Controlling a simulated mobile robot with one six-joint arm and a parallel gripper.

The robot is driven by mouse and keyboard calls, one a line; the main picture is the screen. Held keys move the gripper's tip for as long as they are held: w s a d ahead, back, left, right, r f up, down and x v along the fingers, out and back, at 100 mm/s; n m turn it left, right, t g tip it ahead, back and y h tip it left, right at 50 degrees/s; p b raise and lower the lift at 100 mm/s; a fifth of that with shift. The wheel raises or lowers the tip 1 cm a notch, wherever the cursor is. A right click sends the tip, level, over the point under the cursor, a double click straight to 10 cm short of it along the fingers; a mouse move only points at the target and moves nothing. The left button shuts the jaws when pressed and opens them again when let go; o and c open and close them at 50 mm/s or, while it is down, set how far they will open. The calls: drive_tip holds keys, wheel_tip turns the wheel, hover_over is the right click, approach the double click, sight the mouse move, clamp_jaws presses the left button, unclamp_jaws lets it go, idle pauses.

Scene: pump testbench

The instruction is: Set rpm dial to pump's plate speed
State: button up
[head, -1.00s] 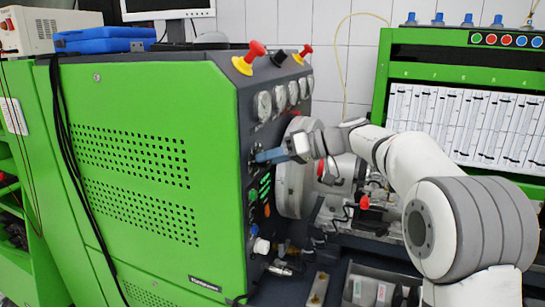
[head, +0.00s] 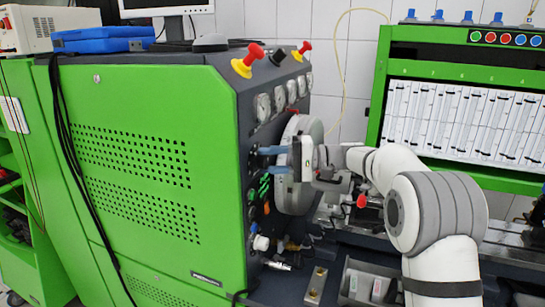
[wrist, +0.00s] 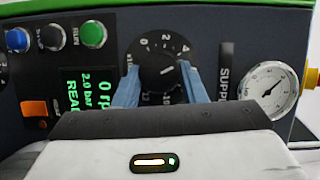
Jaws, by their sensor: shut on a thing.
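The rpm dial (wrist: 160,70) is a round black knob with a white scale around it, showing 0, 2, 4 and 10. A pale pointer mark shows on the knob, slanting toward the upper right. My gripper (wrist: 163,82) has a blue finger on each side of the knob and is shut on it. In the head view my gripper (head: 260,160) reaches the panel with its fingers one above the other, and they largely hide the dial. The green display (wrist: 92,90) reads 0 rpm and 2.0 bar. No readable pump plate shows.
Blue, black and green RUN buttons (wrist: 93,34) and an orange switch (wrist: 34,107) sit left of the dial. A white gauge (wrist: 270,92) is at right. Red and yellow emergency knobs (head: 247,61) stand on the green cabinet (head: 150,230).

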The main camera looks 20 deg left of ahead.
drive_tip(key=m+y+p, duration=0.1)
drive_tip(key=m, duration=0.2)
drive_tip(key=m+y, duration=0.1)
drive_tip(key=m, duration=0.2)
drive_tip(key=shift+f+y+p, duration=0.2)
drive_tip(key=shift+y+p, duration=0.1)
drive_tip(key=shift+p, duration=0.05)
drive_tip(key=m+t+y+p, duration=0.1)
drive_tip(key=m, duration=0.3)
drive_tip(key=m+t+y, duration=0.1)
drive_tip(key=m, duration=0.3)
drive_tip(key=shift+s+f+p, duration=0.2)
drive_tip(key=shift+p, duration=0.2)
drive_tip(key=o, duration=1)
drive_tip(key=shift+f, duration=0.1)
